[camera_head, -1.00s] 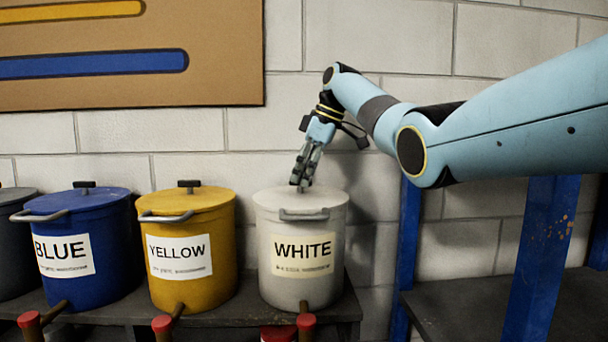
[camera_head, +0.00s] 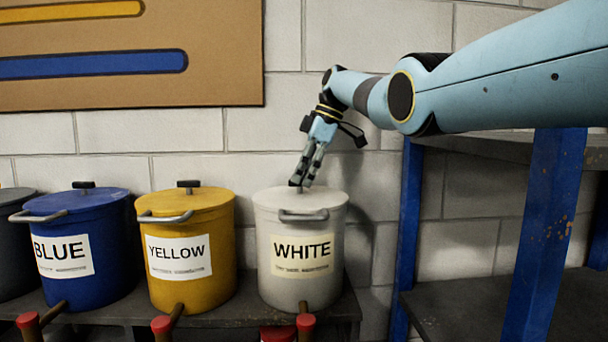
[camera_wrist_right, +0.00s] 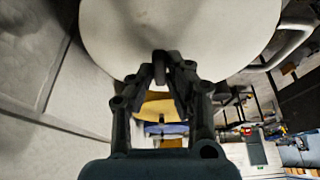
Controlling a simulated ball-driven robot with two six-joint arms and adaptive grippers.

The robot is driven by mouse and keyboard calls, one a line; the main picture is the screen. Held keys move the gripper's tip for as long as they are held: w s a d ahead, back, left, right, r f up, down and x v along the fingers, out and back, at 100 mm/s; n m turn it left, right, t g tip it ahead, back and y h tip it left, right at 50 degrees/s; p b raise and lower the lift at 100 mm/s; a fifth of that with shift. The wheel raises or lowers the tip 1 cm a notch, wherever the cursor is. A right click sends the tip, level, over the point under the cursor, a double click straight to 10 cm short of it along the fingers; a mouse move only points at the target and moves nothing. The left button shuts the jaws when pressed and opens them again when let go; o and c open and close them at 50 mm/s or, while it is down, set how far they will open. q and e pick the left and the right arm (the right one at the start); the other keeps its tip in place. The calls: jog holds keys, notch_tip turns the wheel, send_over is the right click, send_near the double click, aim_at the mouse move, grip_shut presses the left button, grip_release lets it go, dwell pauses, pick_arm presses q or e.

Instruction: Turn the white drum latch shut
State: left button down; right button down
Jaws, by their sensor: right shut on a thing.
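The white drum (camera_head: 262,240) stands on the shelf with a "WHITE" label on its front and a grey handle on its near side. Its lid (camera_wrist_right: 110,40) fills the top of the right wrist view. The small dark latch (camera_wrist_right: 160,60) rises from the lid's middle. My right gripper (camera_head: 299,184) comes down on it from above and is shut on the latch; the fingers mostly hide it in the head view. In the right wrist view the gripper's fingertips (camera_wrist_right: 161,77) are on either side of the latch. My left gripper is not in view.
The yellow drum (camera_head: 222,250) and blue drum (camera_head: 112,240) stand to the left, each with a dark latch on top. Red-ended taps (camera_head: 305,321) stick out below the drums. A blue-post rack (camera_head: 545,230) stands right, and a block wall (camera_head: 400,30) is behind.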

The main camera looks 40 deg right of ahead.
jog(key=c, duration=1.3)
grip_release()
jog(key=shift+r, duration=0.15)
jog(key=v, duration=0.7)
